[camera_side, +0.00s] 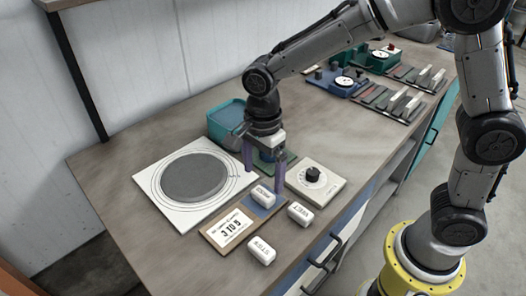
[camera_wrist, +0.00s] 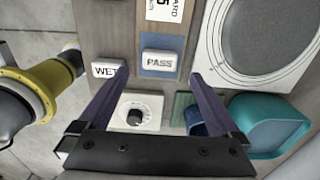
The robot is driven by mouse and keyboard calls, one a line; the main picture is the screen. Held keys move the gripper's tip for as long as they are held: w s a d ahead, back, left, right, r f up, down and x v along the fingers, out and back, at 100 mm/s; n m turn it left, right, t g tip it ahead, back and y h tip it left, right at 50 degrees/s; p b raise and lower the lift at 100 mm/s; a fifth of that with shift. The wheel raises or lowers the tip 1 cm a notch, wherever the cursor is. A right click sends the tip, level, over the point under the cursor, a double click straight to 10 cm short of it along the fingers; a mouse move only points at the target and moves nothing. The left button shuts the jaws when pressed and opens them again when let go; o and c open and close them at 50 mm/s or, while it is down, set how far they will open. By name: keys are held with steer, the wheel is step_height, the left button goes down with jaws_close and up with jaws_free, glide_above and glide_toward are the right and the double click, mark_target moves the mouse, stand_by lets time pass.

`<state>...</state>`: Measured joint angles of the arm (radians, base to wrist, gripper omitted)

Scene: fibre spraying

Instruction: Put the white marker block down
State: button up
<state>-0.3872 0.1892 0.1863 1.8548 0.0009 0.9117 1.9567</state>
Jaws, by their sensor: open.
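A white marker block (camera_side: 263,195) lettered PASS rests on a blue square (camera_side: 258,210) at the end of a brown board (camera_side: 212,235). The wrist view also shows the PASS block (camera_wrist: 159,60) on its blue square (camera_wrist: 176,42). My gripper (camera_side: 264,183) is open above the block, its fingers apart with nothing held between them. In the wrist view my gripper (camera_wrist: 160,74) has its two purple fingers reaching towards either side of the block. Two more white blocks lie on the bench: one lettered WET (camera_side: 300,214) and another (camera_side: 261,250) nearer the front, its lettering hard to read.
A white plate with a grey disc (camera_side: 193,177) lies left of the gripper. A white dial box (camera_side: 316,181) stands to the right, and a teal bin (camera_side: 226,119) behind. Printed card (camera_side: 231,227) lies on the board. Further instruments (camera_side: 350,80) stand at the back right.

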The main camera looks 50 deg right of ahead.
mark_target(263, 192)
step_height(263, 192, up, 6)
steer(key=s+d+r+n+t, duration=0.3)
steer(key=s+d+r+n, duration=0.3)
steer(key=s+d+n, duration=0.25)
steer(key=s+d+f+n+t, duration=0.1)
steer(key=s+d+n+t, duration=0.1)
steer(key=s+d+n, duration=0.3)
steer(key=s+n, duration=0.4)
steer(key=s, duration=0.1)
steer(key=shift+d+f+t, duration=0.3)
steer(key=shift+d, duration=0.05)
steer(key=shift+n, duration=0.25)
stand_by(0.3)
